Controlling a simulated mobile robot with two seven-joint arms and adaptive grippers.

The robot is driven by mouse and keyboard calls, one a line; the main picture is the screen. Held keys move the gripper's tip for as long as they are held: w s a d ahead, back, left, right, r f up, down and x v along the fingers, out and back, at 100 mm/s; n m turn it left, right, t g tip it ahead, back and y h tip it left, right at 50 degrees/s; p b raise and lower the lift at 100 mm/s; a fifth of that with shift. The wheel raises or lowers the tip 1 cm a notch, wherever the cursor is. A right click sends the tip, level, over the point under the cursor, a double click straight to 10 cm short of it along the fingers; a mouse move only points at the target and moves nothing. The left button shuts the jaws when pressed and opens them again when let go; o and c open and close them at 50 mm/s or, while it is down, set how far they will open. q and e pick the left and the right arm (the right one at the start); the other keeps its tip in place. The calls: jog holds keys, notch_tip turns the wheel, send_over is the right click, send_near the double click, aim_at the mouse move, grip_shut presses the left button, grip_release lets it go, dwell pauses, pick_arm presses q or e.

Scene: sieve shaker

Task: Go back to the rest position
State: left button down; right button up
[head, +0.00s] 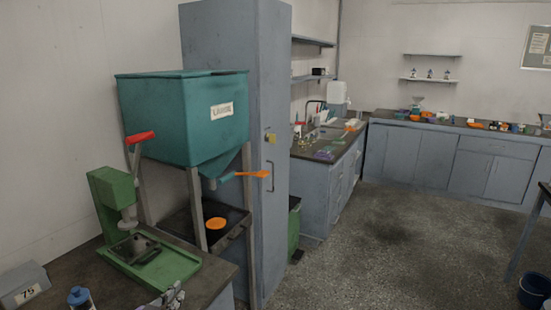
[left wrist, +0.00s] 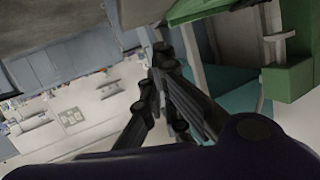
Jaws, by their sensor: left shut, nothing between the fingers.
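My left gripper (head: 170,296) shows at the bottom edge of the head view, low over the front of the dark bench, just in front of the green hand press. Only its finger part is visible there. In the left wrist view its dark fingers (left wrist: 160,55) are together with nothing between them. A part of the green press (left wrist: 290,80) shows close to the right of the fingers in that view. My right gripper is in neither view.
The green press (head: 150,262) with a red-handled lever stands on the bench. A teal hopper (head: 175,120) on legs is behind it, with an orange cup (head: 215,226) below. A blue-capped bottle (head: 80,298) and grey box (head: 24,285) are at left. The floor (head: 380,260) is open.

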pick_arm(q)
jog(key=s+d+f+g+p, duration=0.1)
jog(key=s+f, duration=0.5)
jog(key=s, duration=0.7)
jog(key=s+d+f+n+g+y+p, duration=0.1)
jog(key=s+d+f+g, duration=0.2)
jog(key=s+f, duration=0.4)
jog(key=s+d+f+n+g+p, duration=0.1)
jog(key=s+f, duration=0.6)
jog(key=s, duration=1.3)
jog(key=shift+d+g, duration=0.4)
jog(key=shift+g, duration=0.2)
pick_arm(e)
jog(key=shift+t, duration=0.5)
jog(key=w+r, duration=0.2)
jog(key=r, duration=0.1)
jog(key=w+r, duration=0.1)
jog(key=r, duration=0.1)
